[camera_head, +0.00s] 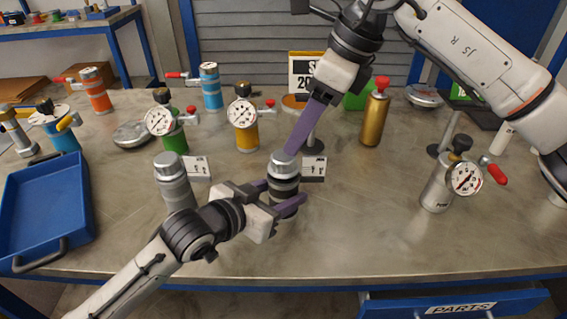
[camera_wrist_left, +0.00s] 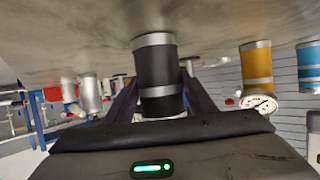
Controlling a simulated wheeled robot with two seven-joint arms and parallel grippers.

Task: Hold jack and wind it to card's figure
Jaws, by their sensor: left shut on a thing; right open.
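The jack (camera_head: 284,182), a dark cylinder with a silver top, stands upright on the bench at centre. My left gripper (camera_head: 287,193) is shut on its body from the left, one purple finger on each side. The left wrist view shows the jack (camera_wrist_left: 158,75) between the two fingers. My right gripper (camera_head: 291,151) comes down from above and is open, its purple fingertips at the jack's silver top; contact is unclear. A small white card (camera_head: 314,168) sits just right of the jack, its figure too small to read. A larger sign card (camera_head: 303,72) behind is partly covered by my right gripper.
A similar grey jack (camera_head: 174,181) stands left, with its own card (camera_head: 197,168). Gauged vessels in green (camera_head: 174,140), yellow (camera_head: 246,136) and silver (camera_head: 437,190) stand around. A gold cylinder (camera_head: 374,118) is behind right. A blue tray (camera_head: 45,205) is left. The front right bench is clear.

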